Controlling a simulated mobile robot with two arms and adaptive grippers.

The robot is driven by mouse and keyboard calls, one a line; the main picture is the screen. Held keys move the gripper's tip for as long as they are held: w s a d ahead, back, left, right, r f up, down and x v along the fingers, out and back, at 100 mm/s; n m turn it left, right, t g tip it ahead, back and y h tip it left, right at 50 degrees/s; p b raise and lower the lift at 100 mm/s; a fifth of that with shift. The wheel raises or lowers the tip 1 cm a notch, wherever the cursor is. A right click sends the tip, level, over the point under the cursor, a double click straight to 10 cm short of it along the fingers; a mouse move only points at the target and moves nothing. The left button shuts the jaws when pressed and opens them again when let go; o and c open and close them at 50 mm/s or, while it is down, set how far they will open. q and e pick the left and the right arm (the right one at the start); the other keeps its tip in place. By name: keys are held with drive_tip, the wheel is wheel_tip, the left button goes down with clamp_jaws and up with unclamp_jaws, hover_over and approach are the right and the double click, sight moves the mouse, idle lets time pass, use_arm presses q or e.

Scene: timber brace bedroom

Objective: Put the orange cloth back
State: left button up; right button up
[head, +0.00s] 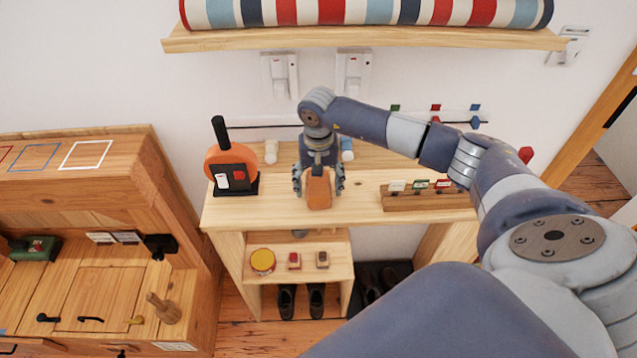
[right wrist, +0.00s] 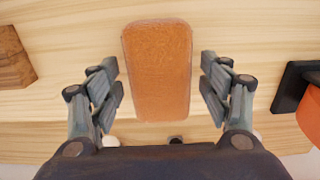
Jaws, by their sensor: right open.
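The orange cloth (head: 319,189) lies on the top of a light wooden table (head: 368,205), near its front edge. It looks like a flat rounded rectangle. My right gripper (head: 319,188) is over it from above. In the right wrist view the cloth (right wrist: 158,70) sits between the open fingers of my right gripper (right wrist: 163,88), with a gap on each side, so the fingers do not touch it. The gripper's height above the table is hard to judge. My left gripper is not in the head view.
An orange disc on a black stand (head: 232,168) stands to the left on the table. A wooden card rack (head: 428,197) stands to the right. Below, a shelf (head: 300,276) holds a yellow-rimmed tin (head: 262,262) and small items. A striped roll (head: 365,12) lies on the wall shelf (head: 365,40).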

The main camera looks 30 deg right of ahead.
sight(318, 183)
drive_tip(key=shift+w+r+b, duration=0.1)
drive_tip(key=shift+r+b, duration=0.25)
drive_tip(key=shift+r, duration=0.1)
wheel_tip(318, 183, up, 11)
drive_tip(key=b, duration=0.3)
drive_tip(key=shift+r, duration=0.15)
